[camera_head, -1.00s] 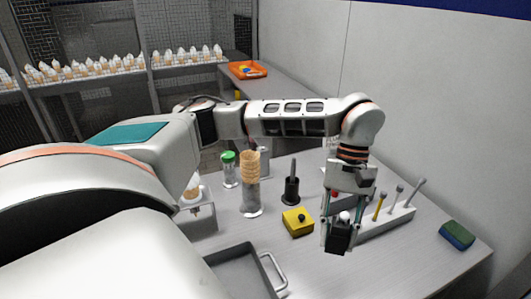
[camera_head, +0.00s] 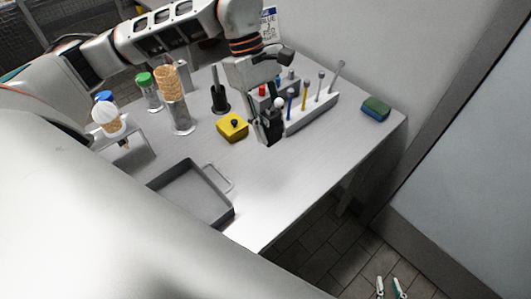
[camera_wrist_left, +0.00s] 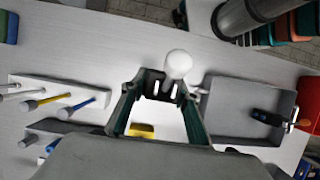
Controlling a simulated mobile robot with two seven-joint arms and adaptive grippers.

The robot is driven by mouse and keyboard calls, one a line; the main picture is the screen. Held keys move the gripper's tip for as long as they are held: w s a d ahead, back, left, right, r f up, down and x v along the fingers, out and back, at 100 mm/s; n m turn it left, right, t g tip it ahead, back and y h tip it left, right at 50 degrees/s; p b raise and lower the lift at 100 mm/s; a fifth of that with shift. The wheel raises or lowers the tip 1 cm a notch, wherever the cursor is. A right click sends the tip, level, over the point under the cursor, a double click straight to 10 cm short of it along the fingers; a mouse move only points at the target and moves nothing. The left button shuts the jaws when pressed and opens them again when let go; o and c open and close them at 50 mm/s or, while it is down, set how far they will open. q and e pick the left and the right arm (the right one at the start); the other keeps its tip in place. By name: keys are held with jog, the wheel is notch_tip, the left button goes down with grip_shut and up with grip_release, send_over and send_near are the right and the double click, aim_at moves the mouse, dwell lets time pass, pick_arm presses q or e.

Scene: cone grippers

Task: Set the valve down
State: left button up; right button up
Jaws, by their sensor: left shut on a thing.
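The valve, a dark body with a white ball knob (camera_head: 279,103), is between the fingers of my left gripper (camera_head: 267,128). The gripper is shut on it and points down over the table (camera_head: 285,185), just right of the yellow block. In the left wrist view the white knob (camera_wrist_left: 178,65) stands out beside the dark body at the fingertips. I cannot tell whether the valve touches the table. My right gripper (camera_head: 390,288) shows only its two fingertips, apart and empty, over the floor at the bottom right.
A yellow block with a black knob (camera_head: 232,127) is left of the gripper. A rack of tools (camera_head: 312,112) stands close behind it. A grey tray (camera_head: 220,217) is front left, and a blue-green sponge (camera_head: 376,108) at the right. The table front right is bare.

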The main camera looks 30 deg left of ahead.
pick_arm(q)
notch_tip(320, 180, down, 13)
jog(key=shift+f, duration=0.15)
dwell(0.4)
jog(key=o, duration=1.2)
jog(key=shift+f, duration=0.1)
jog(key=v, duration=1.2)
